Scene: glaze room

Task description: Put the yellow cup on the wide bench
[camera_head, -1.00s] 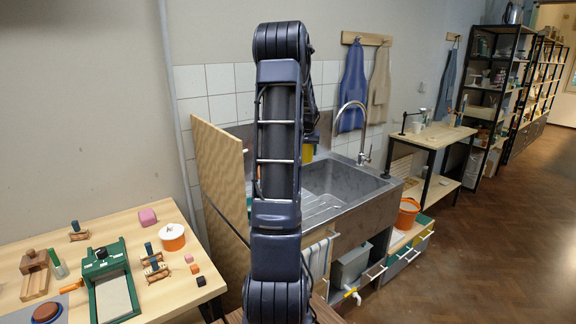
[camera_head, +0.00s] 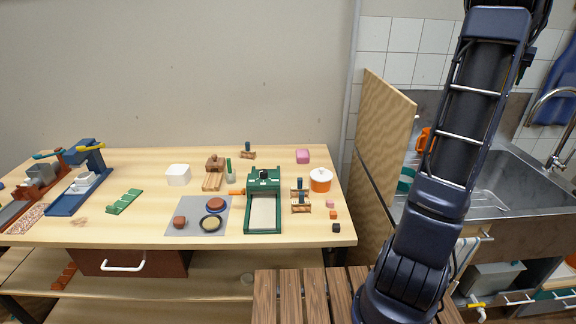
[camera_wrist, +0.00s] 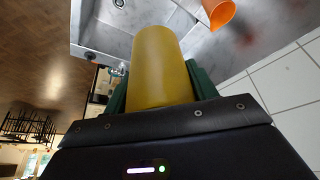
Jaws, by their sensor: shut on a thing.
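The yellow cup (camera_wrist: 160,58) is in the wrist view, between the two green fingers of my gripper (camera_wrist: 161,86), which is shut on it. The sink basin shows behind it there. In the head view the cup and gripper are hidden behind my arm at the right. A wide wooden bench (camera_head: 110,225), which I take for the wide bench, fills the left of the head view, well to the left of my arm.
On the bench are a green press (camera_head: 264,182), white-orange pot (camera_head: 320,180), grey mat (camera_head: 180,231), white box (camera_head: 178,174) and blue tool (camera_head: 80,190). Bare wood shows between them. A plywood panel (camera_head: 385,150) stands between bench and sink (camera_head: 505,185). An orange cup (camera_head: 424,140) is by the sink.

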